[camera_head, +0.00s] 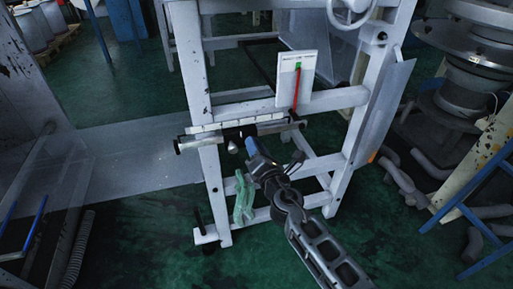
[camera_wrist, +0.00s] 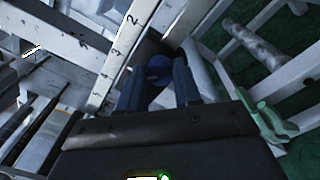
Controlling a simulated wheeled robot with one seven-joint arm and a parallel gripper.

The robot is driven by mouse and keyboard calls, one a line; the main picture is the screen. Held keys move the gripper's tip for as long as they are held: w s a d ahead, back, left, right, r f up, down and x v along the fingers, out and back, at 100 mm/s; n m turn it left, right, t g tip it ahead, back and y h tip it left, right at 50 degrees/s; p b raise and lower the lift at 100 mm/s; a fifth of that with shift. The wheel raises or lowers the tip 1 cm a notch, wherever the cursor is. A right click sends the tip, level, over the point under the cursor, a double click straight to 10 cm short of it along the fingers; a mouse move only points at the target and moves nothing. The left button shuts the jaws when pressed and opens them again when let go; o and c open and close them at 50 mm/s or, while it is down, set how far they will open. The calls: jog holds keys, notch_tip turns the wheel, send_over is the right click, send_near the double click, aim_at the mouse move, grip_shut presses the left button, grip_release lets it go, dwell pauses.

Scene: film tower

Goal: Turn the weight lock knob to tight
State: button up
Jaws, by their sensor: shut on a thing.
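The weight lock knob (camera_wrist: 158,68) is round and dark blue, and it sits between my two fingers in the wrist view. My gripper (camera_wrist: 159,78) is shut on it, with one dark finger on each side. In the head view my gripper (camera_head: 255,153) reaches up from the lower right to just below the scale beam. A blue patch at its tip there seems to be the knob (camera_head: 250,146). The white numbered scale strip (camera_head: 235,123) runs above it; it also shows in the wrist view (camera_wrist: 124,40). The knob's turn position cannot be read.
A white metal frame (camera_head: 355,125) stands around the beam. A white plate with a red pointer (camera_head: 296,80) is fixed above. Pipes (camera_head: 405,185) and machinery lie at the right. Green floor (camera_head: 130,235) is open at lower left.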

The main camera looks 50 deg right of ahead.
jog(key=shift+f, duration=0.1)
jog(key=shift+a+f+m+h+b, duration=0.1)
jog(key=shift+m+h+b, duration=0.2)
jog(key=shift+m+b, duration=3.9)
jog(key=shift+m+h+b, duration=0.3)
jog(key=shift+m+b, duration=3)
jog(key=shift+m, duration=1.7)
jog(key=o, duration=1)
jog(key=shift+o, duration=0.2)
jog(key=b+v, duration=0.1)
jog(key=v, duration=0.6)
jog(key=shift+s+a, duration=0.2)
jog(key=shift+s, duration=0.15)
